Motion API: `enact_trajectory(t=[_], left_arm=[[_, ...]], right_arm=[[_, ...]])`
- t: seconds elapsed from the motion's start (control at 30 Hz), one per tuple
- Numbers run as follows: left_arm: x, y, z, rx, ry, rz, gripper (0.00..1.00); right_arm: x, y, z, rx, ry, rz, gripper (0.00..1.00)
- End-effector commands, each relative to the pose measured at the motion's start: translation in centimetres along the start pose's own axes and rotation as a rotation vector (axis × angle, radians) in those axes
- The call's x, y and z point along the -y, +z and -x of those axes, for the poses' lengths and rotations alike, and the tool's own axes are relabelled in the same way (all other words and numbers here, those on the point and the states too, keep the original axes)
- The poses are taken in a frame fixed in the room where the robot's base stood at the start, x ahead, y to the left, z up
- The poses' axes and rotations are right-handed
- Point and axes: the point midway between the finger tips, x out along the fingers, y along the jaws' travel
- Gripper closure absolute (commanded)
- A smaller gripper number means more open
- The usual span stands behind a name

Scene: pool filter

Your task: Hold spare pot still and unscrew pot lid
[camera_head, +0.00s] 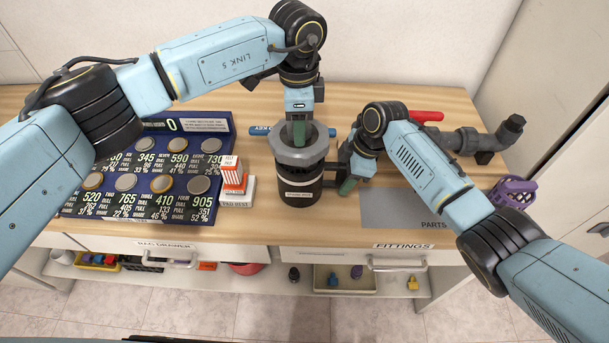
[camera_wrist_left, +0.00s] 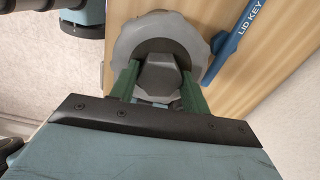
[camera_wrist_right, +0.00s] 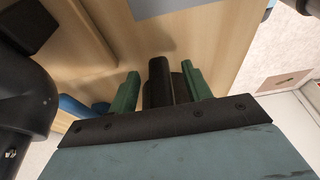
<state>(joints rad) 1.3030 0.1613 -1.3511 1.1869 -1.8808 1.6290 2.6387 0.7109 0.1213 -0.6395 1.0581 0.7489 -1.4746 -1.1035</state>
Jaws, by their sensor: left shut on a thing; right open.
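The spare pot (camera_head: 299,190) is a black cylinder standing upright on the wooden bench, with a grey, scalloped lid (camera_head: 284,153) on top. My left gripper (camera_head: 299,135) comes down from above and is shut on the lid's raised grey knob; the knob (camera_wrist_left: 160,78) shows between its green fingers in the left wrist view. My right gripper (camera_head: 343,181) is open at the pot's right side. In the right wrist view, a dark upright part (camera_wrist_right: 160,82), seemingly the pot's side handle, stands between its spread fingers; I cannot tell whether they touch it.
A blue lid key (camera_wrist_left: 238,42) lies behind the pot. A dark blue board with coin-like discs (camera_head: 225,123) and a red-and-white box (camera_head: 233,174) stand left. A grey PARTS mat (camera_head: 388,214), red-handled pipework (camera_head: 458,140) and a purple basket (camera_head: 514,191) are right.

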Motion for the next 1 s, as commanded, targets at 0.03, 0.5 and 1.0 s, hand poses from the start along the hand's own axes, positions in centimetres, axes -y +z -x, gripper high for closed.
enact_trajectory(t=[0.03, 0.5, 1.0], left_arm=[[0.0, 0.0, 0.0, 0.0, 0.0, 0.0, 0.86], [0.0, 0.0, 0.0, 0.0, 0.0, 0.0, 0.86], [0.0, 0.0, 0.0, 0.0, 0.0, 0.0, 0.86]], right_arm=[[0.0, 0.0, 0.1, 0.0, 0.001, 0.0, 0.51], [-0.1, 0.0, 7.8, -0.001, 0.005, 0.001, 0.51], [0.0, 0.0, 12.1, 0.0, -0.001, 0.0, 0.51]])
